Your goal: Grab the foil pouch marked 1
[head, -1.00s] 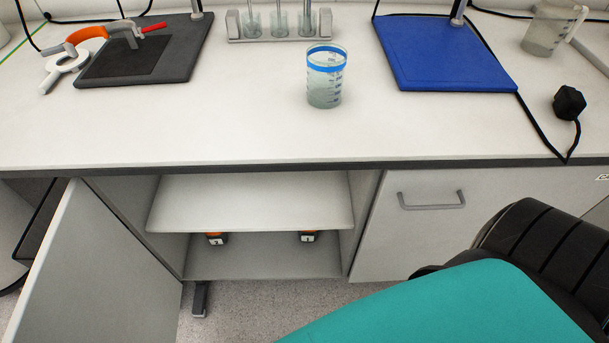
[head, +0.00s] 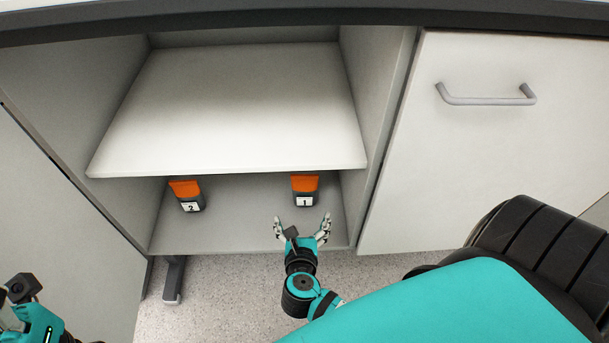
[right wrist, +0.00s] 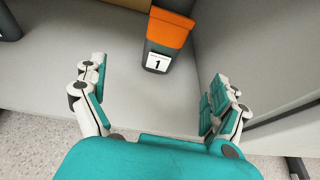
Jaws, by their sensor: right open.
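The foil pouch marked 1 (head: 305,190) is orange on top and dark grey below with a white label. It stands on the cabinet's lower floor, under the shelf, toward the right side. My right gripper (head: 303,221) is open and empty in front of it.
A similar pouch marked 2 (head: 187,195) stands to the left on the same cabinet floor (head: 245,230). The shelf board (head: 240,110) hangs above both. The open door (head: 60,200) is at left, the closed door with a handle (head: 486,98) at right.

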